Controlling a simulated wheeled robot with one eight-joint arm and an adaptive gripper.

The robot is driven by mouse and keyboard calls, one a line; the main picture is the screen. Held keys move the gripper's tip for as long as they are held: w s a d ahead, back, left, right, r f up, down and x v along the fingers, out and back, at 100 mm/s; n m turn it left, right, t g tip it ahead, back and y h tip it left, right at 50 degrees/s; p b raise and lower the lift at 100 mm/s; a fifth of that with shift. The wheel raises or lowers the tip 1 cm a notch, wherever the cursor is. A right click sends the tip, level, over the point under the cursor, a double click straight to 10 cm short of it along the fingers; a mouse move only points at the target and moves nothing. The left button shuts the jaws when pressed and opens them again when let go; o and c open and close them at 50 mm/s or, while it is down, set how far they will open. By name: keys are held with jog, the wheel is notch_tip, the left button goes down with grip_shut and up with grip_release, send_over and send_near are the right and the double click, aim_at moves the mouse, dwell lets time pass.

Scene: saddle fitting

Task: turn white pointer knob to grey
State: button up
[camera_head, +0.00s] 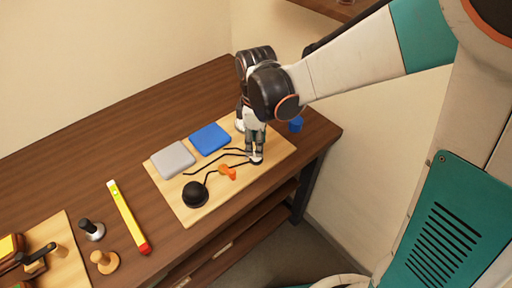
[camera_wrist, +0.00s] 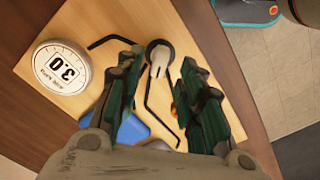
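The white pointer knob (camera_wrist: 158,58) sits on a dark round base on the light wooden board (camera_wrist: 112,22). In the head view the knob (camera_head: 256,159) shows just below my gripper (camera_head: 255,151). In the wrist view my gripper (camera_wrist: 163,62) is open, with a finger on each side of the knob and gaps to both. I cannot tell its height over the knob or exactly where the pointer aims. The grey square pad (camera_head: 173,159) lies left of the blue square pad (camera_head: 210,138). Black lines run between the pads and the knob area.
An orange piece (camera_head: 228,172) and a black dome (camera_head: 195,194) are on the same board. A blue cylinder (camera_head: 296,124) stands near the table's right end. A yellow-red bar (camera_head: 127,216) lies left of the board.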

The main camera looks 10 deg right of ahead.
jog(key=shift+r, duration=2)
jog(key=shift+s+d+r, duration=0.1)
jog(key=shift+d, duration=0.05)
jog(key=s+d+r+m+t, duration=0.7)
jog(key=s+d+r+m, duration=0.2)
jog(key=s+d+m, duration=0.4)
jog(key=shift+d+m, duration=0.45)
jog(key=shift+m, duration=0.55)
